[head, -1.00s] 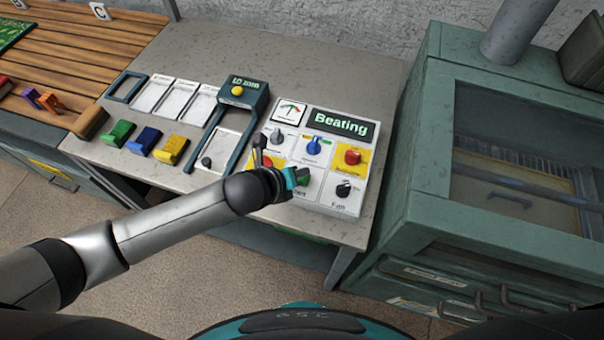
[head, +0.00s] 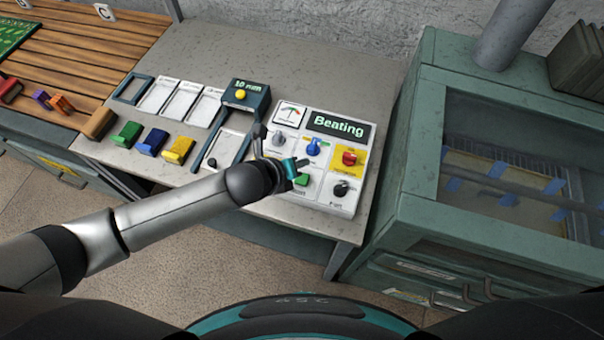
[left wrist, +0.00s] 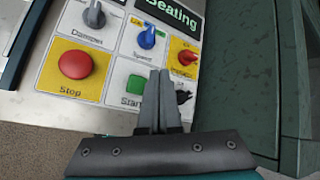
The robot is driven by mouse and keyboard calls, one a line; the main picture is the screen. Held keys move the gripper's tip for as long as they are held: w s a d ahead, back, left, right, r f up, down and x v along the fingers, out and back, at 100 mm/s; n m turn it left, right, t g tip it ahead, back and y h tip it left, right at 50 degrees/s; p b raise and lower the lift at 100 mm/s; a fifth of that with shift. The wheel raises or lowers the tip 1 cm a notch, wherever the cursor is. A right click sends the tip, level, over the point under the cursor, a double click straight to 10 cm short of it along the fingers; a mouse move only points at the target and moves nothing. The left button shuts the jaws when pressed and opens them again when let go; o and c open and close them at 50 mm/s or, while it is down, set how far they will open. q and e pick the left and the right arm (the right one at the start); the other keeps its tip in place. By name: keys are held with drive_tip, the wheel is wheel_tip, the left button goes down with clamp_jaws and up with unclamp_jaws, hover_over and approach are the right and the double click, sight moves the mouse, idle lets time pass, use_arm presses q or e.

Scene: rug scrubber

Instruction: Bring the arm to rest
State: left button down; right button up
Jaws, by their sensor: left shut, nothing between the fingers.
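My left gripper (head: 297,165) is over the control panel (head: 346,206), close above the green Start button (head: 302,180). In the left wrist view the fingers of my left gripper (left wrist: 158,76) are shut together and empty. They partly cover the green Start button (left wrist: 137,86). Whether they touch the panel cannot be told. The panel display (head: 338,127) reads "Beating". The wrist view also shows the red Stop button (left wrist: 75,65), the grey Damper knob (left wrist: 95,16) and the blue Speed knob (left wrist: 147,37). My right gripper is not in view.
A green glazed cabinet (head: 400,215) stands close to the right of the panel. Behind its glass lies a pale sheet with blue strips (head: 510,186). Green, blue and yellow blocks (head: 152,141) and a dark-framed 10 min timer (head: 246,92) stand left of the panel.

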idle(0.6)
use_arm(q)
drive_tip(key=s+r+n+y, duration=0.1)
drive_tip(key=s+r+n, duration=0.4)
drive_tip(key=n, duration=0.9)
drive_tip(key=s+a+r+n+g+y, duration=0.2)
drive_tip(key=s+a+n+g+y, duration=0.2)
drive_tip(key=s+a+n, duration=1.1)
wheel_tip(320, 180, down, 32)
drive_tip(key=n+g+b, duration=0.1)
drive_tip(key=n+b, duration=0.2)
drive_tip(key=b, duration=0.7)
drive_tip(key=s+a+f+b, duration=0.1)
drive_tip(key=s+f+b, duration=0.4)
drive_tip(key=f, duration=0.7)
drive_tip(key=s+a+f+g+b, duration=0.1)
drive_tip(key=s+f+b, duration=0.4)
drive_tip(key=s+f, duration=0.5)
wheel_tip(320, 180, down, 2)
drive_tip(key=shift+s+a+f, duration=0.25)
drive_tip(key=shift+s+a, duration=0.05)
drive_tip(key=shift+a, duration=0.35)
